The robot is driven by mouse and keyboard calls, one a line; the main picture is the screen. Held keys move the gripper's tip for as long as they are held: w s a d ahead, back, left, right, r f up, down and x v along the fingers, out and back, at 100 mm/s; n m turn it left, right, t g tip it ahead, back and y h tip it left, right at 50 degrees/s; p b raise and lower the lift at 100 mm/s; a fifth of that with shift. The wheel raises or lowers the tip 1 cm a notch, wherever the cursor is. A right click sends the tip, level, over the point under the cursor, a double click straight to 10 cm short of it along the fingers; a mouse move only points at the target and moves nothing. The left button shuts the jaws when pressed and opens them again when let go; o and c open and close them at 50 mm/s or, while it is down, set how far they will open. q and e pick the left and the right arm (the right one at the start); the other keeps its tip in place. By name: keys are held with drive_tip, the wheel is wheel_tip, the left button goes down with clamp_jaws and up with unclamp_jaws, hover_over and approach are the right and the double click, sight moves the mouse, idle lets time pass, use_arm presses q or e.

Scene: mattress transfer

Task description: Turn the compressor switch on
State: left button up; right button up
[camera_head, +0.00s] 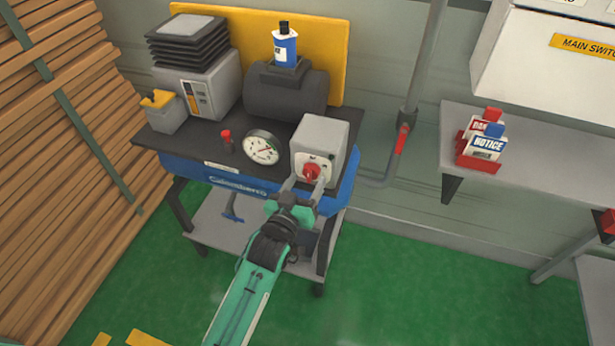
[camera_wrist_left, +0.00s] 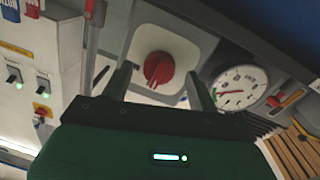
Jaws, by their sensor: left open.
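The compressor switch is a red rotary knob (camera_head: 311,172) on a white plate on the front of a grey box (camera_head: 321,139), at the right end of the compressor bench. It also shows in the left wrist view as a red knob (camera_wrist_left: 158,68), its grip bar near upright in that picture. My left gripper (camera_head: 304,184) is open in front of the box, one finger to each side of the knob. In the left wrist view the two fingers stand apart with the knob between them in the picture. I see no finger touching it. My right gripper does not show.
A pressure gauge (camera_head: 262,148) and a small red valve (camera_head: 226,137) sit left of the switch box. A dark tank (camera_head: 285,90) is behind it. A pipe with a red handle (camera_head: 402,139) runs right of the bench. Stacked timber (camera_head: 60,150) stands left.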

use_arm(q)
drive_tip(key=shift+x, duration=0.85)
drive_tip(key=c, duration=1)
drive_tip(key=shift+o, duration=0.2)
